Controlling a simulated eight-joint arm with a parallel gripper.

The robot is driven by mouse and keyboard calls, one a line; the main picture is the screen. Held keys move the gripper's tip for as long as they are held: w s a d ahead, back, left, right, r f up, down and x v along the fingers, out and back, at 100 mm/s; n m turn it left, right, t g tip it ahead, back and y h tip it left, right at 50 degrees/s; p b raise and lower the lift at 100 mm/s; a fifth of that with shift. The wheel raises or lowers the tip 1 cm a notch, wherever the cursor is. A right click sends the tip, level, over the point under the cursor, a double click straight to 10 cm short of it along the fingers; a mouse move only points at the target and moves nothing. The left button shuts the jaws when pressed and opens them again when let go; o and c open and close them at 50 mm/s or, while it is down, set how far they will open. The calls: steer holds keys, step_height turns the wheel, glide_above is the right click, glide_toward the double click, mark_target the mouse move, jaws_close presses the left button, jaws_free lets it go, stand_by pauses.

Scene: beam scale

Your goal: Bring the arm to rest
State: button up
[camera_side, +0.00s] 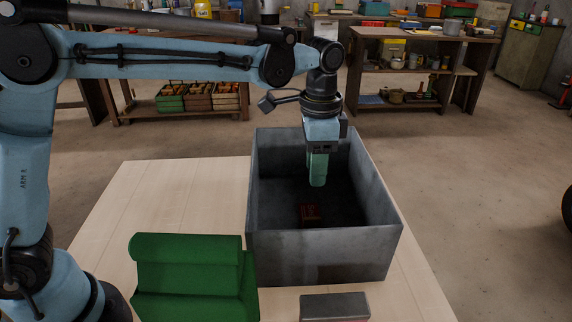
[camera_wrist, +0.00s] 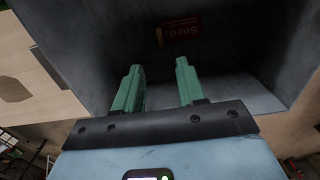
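My gripper (camera_side: 318,170) hangs pointing down over the open grey box (camera_side: 320,252), its fingertips within the box opening. The wrist view shows its two green fingers (camera_wrist: 160,88) spread apart with nothing between them. A dark red packet (camera_side: 310,213) lies inside the box below the fingers.
The box stands on a pale wooden table (camera_side: 182,192). A green folded-looking object (camera_side: 190,278) is at the front left, and a grey block (camera_side: 334,306) is in front of the box. Shelves (camera_side: 420,70) with goods stand behind, beyond open floor.

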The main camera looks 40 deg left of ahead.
steer(key=s+a+f+n+t, duration=0.1)
steer(key=s+a+n+t, duration=0.6)
steer(key=s+a, duration=0.6)
steer(key=shift+s+a+n, duration=0.35)
steer(key=shift+s+n, duration=0.45)
steer(key=shift+n, duration=0.3)
